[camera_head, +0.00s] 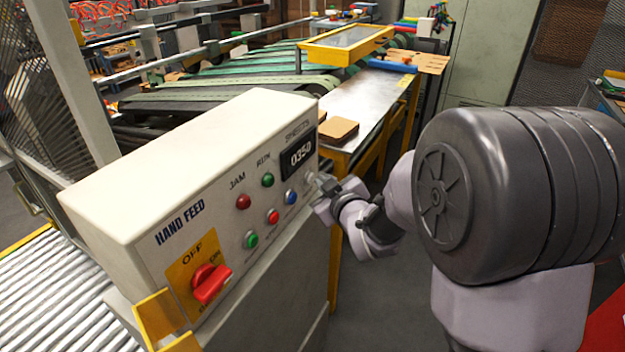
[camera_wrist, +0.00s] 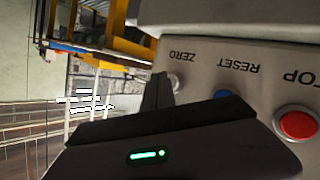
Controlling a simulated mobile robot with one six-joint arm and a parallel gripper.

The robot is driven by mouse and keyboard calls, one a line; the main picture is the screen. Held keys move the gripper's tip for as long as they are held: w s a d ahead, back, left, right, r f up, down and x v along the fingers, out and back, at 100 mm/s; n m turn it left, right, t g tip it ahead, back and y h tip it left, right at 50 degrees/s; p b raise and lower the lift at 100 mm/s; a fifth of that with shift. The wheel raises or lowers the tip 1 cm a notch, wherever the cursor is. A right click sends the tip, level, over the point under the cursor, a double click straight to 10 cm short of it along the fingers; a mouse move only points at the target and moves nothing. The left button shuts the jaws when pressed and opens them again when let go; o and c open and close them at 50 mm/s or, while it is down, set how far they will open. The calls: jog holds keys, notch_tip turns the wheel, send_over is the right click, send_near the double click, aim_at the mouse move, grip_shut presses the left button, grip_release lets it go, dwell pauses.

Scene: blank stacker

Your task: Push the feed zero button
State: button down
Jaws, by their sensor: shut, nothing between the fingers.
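The hand feed panel (camera_head: 220,215) is a cream box with a sloped face of lamps and buttons. The zero button is a small pale knob at the right end of its lower row; in the wrist view the zero button (camera_wrist: 177,82) sits under the upside-down label ZERO. My gripper (camera_head: 320,187) is shut and empty, close in front of that end of the row. In the wrist view its dark fingertips (camera_wrist: 160,88) are right beside the button and partly cover it. I cannot tell whether they touch it.
A blue reset button (camera_head: 290,196), red stop button (camera_head: 272,216) and green button (camera_head: 250,240) lie left along the row. The display (camera_head: 299,154) reads 0350. A red rotary switch (camera_head: 211,283) sits lower left. A conveyor (camera_head: 230,90) stands behind.

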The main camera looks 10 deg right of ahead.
jog(key=shift+w+a+b, duration=0.25)
jog(key=shift+a+b, duration=0.05)
jog(key=shift+a, duration=0.1)
dwell(0.4)
jog(key=shift+d, duration=0.15)
jog(key=shift+s+d+b, duration=0.3)
jog(key=shift+s+d, duration=0.25)
jog(key=shift+d, duration=0.05)
jog(key=shift+d, duration=0.1)
jog(key=s+d, duration=0.1)
jog(key=d, duration=0.1)
jog(key=s+d, duration=0.2)
dwell(0.4)
jog(key=shift+a, duration=0.1)
